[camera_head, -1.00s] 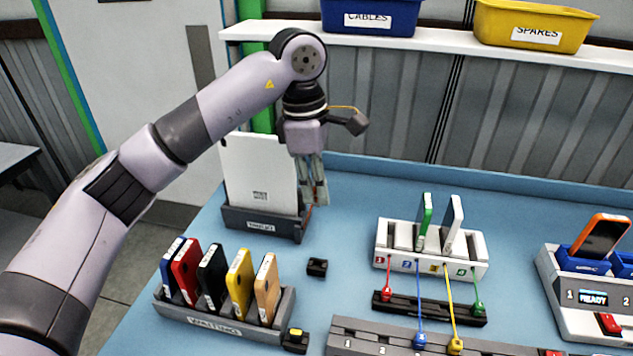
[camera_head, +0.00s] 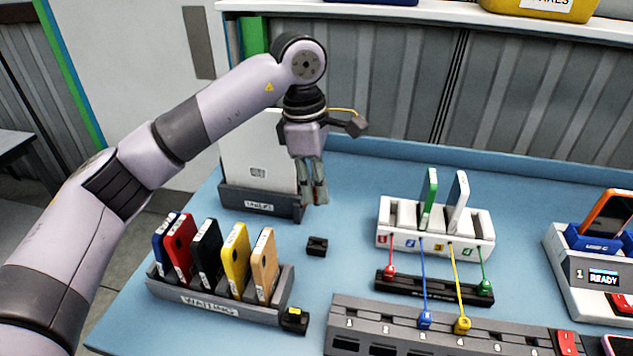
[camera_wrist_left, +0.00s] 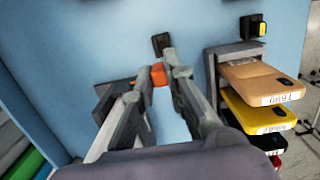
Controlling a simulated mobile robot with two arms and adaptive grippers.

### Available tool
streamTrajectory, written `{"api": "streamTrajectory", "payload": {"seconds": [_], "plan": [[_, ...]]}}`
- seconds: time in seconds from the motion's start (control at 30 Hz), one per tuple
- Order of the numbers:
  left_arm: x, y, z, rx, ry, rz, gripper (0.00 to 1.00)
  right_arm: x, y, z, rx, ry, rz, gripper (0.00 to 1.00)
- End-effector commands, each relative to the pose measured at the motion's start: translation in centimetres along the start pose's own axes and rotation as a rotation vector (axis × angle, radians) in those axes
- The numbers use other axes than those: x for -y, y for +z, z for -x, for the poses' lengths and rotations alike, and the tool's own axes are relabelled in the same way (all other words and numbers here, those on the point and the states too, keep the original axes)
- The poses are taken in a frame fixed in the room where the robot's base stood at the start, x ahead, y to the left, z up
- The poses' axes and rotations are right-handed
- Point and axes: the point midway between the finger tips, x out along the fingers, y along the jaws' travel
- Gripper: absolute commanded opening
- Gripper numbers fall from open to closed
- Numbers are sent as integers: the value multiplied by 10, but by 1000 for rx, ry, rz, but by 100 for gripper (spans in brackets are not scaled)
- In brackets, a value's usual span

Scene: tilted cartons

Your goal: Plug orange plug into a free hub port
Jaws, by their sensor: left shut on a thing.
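My left gripper (camera_head: 314,200) hangs fingers-down above the blue table, in front of the tablet stand's right end. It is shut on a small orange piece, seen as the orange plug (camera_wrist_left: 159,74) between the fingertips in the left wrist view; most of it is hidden. A long grey numbered strip (camera_head: 395,322) with slots lies at the front. A blue plug (camera_head: 425,319) and a yellow plug (camera_head: 462,325) are at it. A red plug (camera_head: 390,271) and a green plug (camera_head: 486,286) are at a black strip (camera_head: 440,288) behind it. I cannot tell which strip is the hub. My right gripper is not in view.
A small black block (camera_head: 316,246) stands alone on the table. A waiting rack (camera_head: 215,305) with several phones is at left, with a yellow-topped black block (camera_head: 294,320) beside it. A white rack (camera_head: 390,240) holds two phones. A tablet stand (camera_head: 250,203) is behind.

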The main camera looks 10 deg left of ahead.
Motion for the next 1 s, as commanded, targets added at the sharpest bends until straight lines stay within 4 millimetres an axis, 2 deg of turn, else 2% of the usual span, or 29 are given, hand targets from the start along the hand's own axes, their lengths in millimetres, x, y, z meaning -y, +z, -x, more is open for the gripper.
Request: {"api": "streamTrajectory", "payload": {"seconds": [0.5,1.0], "plan": [[0,-4,-32,1,1,0,0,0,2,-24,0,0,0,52],[2,-3,-34,0,0,-1,0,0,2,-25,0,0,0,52]]}}
